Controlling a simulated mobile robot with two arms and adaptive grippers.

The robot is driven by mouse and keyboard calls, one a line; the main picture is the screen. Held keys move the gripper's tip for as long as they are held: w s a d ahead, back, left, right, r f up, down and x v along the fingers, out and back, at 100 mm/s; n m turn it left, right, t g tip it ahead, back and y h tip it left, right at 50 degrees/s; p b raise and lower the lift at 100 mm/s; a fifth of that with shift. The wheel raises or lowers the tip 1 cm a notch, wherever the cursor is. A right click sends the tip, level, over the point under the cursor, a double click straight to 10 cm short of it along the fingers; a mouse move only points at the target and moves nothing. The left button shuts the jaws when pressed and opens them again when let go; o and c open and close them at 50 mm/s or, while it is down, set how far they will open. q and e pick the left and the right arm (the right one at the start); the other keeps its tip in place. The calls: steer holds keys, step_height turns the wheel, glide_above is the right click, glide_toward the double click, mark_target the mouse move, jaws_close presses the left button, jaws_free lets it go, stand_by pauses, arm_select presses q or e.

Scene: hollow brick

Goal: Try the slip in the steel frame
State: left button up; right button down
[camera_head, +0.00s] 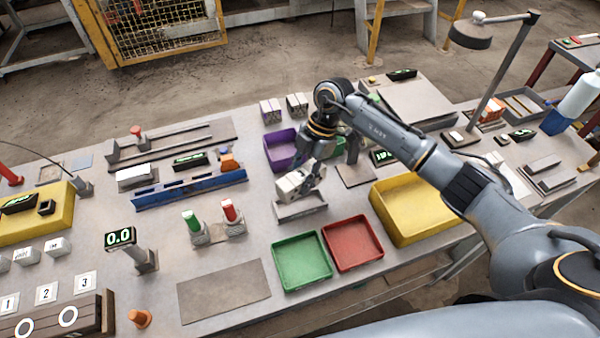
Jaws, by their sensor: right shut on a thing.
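My right gripper (309,180) reaches in from the right and is shut on a small pale block (288,186), which looks like the slip. The block is slightly tilted and its far side is hidden by the fingers. It is over a shallow grey metal tray-like piece (302,211), which may be the steel frame. I cannot tell whether the block touches this piece or is just above it. My left gripper is not in view.
A green tray (301,277), a red tray (352,259) and a yellow tray (414,225) stand nearby. A purple bin (281,154) is behind the gripper. Green and red handled pieces (229,211) stand left. A 0.0 display (119,238) stands front left, near a bare grey mat (223,297).

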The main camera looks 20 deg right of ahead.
steer(key=m+t, duration=0.1)
steer(key=m, duration=0.1)
steer(key=shift+f+m, duration=0.2)
steer(key=shift+m, duration=0.2)
steer(key=shift+a+f+m, duration=0.15)
steer(key=shift+f+m, duration=0.1)
steer(key=shift+m, duration=0.25)
step_height(320, 180, down, 5)
steer(key=b, duration=0.4)
steer(key=shift+w+r, duration=0.1)
steer(key=shift+r, duration=0.1)
steer(key=shift+y, duration=0.3)
steer(key=shift+f, duration=0.3)
steer(key=shift+f, duration=0.55)
stand_by(1.2)
steer(key=shift+s+f, duration=0.1)
steer(key=shift+s, duration=0.2)
stand_by(0.5)
steer(key=shift+p, duration=0.3)
